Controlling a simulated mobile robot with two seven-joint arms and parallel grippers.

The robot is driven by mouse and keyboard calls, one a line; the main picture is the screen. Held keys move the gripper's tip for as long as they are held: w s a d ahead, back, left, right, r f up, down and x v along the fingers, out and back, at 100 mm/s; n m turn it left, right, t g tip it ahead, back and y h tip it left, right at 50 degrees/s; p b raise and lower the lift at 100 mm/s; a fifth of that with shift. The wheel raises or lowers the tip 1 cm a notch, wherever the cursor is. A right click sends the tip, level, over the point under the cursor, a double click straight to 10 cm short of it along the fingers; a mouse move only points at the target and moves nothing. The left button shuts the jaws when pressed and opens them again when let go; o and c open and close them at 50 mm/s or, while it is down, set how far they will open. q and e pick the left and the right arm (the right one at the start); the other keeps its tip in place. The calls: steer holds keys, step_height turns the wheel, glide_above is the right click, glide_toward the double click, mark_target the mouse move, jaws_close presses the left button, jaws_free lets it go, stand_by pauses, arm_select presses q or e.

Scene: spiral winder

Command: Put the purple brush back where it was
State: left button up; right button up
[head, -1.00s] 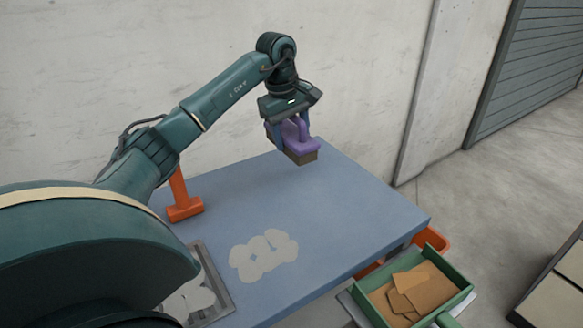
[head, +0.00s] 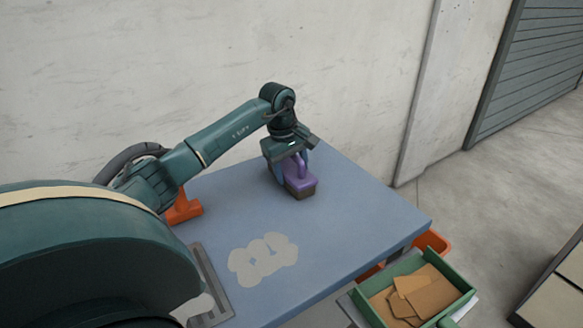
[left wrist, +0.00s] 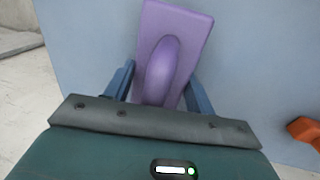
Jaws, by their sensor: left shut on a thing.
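The purple brush (head: 298,176) has a purple handle and block with brown bristles below. It is at the far end of the blue table (head: 340,215), upright with bristles down. My left gripper (head: 287,172) is shut on its handle from above. In the left wrist view the brush (left wrist: 172,55) lies between the two blue fingers of the left gripper (left wrist: 158,88). The bristles are at or just above the tabletop; I cannot tell whether they touch. My right gripper is not in view.
An orange-handled tool (head: 183,210) stands at the table's left side, near my left arm. A pale patch (head: 262,258) marks the tabletop beside a grey grate (head: 212,290). A green tray (head: 455,280) with brown sheets and an orange bin (head: 432,240) are at the right.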

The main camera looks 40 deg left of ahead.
mark_target(284, 171)
arm_select(q)
steer(key=o, duration=1.3)
steer(key=shift+r, duration=0.1)
steer(key=r, duration=0.4)
steer(key=s+r, duration=0.1)
steer(key=r, duration=0.3)
steer(key=s+r, duration=0.1)
steer(key=r, duration=0.2)
steer(key=shift+a+r, duration=0.3)
steer(key=shift+r, duration=0.1)
steer(key=shift+f, duration=0.1)
